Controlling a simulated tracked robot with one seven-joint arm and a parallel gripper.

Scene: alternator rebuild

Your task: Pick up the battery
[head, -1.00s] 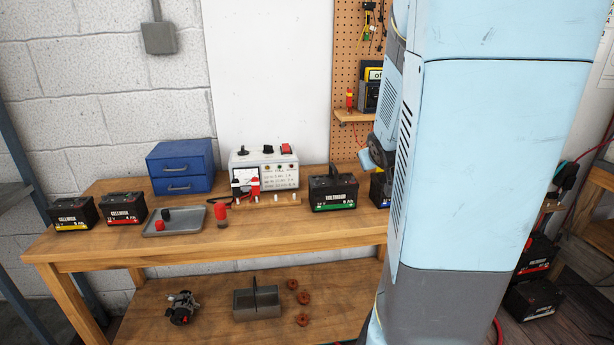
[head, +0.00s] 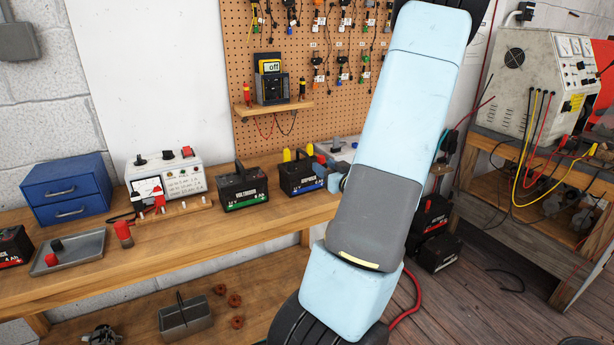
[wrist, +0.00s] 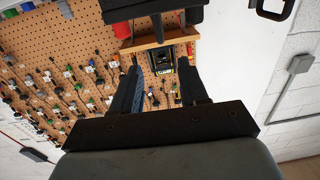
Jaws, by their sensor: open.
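A black battery with a green stripe (head: 242,188) stands upright on the bench. A red-striped battery (head: 12,248) is cut off at the left edge. In the wrist view, which is upside down, my gripper's (wrist: 157,72) two dark fingers are apart with nothing between them. They point towards the pegboard. A black object (wrist: 150,10) at the top edge is probably a battery, beyond the fingers. In the head view my arm hides much of the gripper.
The bench (head: 150,245) holds a blue drawer box (head: 68,190), a grey tray (head: 80,255) and a white tester (head: 165,178). A small shelf (head: 272,110) with a meter hangs on the pegboard (head: 340,110). More batteries (head: 437,252) are stacked right of the bench.

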